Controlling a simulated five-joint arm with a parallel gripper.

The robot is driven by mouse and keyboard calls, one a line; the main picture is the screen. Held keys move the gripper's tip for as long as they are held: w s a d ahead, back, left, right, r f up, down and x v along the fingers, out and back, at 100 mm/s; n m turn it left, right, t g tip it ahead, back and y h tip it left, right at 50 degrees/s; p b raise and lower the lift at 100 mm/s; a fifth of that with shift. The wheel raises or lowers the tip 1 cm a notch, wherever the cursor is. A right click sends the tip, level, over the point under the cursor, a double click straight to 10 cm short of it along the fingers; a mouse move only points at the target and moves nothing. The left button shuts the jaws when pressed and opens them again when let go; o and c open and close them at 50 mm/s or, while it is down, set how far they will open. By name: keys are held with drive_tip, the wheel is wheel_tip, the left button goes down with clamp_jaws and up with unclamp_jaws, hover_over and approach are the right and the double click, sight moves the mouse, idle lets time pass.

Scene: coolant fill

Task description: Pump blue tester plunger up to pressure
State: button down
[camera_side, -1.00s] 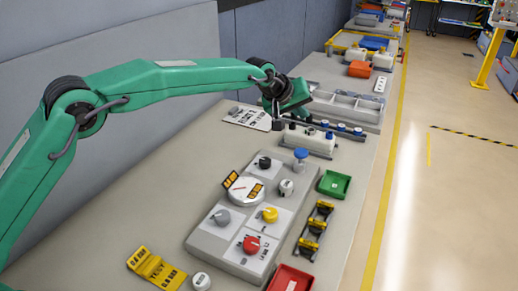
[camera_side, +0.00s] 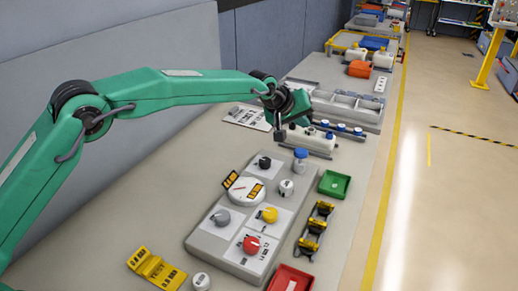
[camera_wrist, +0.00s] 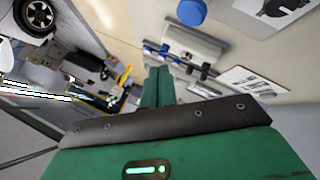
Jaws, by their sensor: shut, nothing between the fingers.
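The blue tester plunger (camera_side: 300,154) stands upright at the far end of the grey panel (camera_side: 204,241), with a pale body under its blue top. A round white dial (camera_side: 246,191) with black-and-orange labels sits left of it on the panel. My gripper (camera_side: 280,137) points down, shut and empty, above and to the left of the plunger, apart from it. In the wrist view a round blue top (camera_wrist: 191,12), seemingly the plunger, shows at the upper edge, beyond the fingers (camera_wrist: 157,82). Its lower part is hidden there.
The panel also carries grey (camera_side: 220,217), yellow (camera_side: 270,214) and red (camera_side: 251,244) knobs. A green tray (camera_side: 334,183) lies right of the plunger. A white canister (camera_side: 311,141) with blue-capped bottles stands behind it. The bench left of the panel is mostly clear.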

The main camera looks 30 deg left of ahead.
sight(299, 152)
drive_tip(key=shift+f, duration=3.15)
drive_tip(key=shift+f, duration=0.15)
drive_tip(key=shift+f, duration=0.3)
drive_tip(key=shift+a+f, duration=0.1)
drive_tip(key=shift+f, duration=1.3)
idle(1.7)
drive_tip(key=shift+r, duration=1.85)
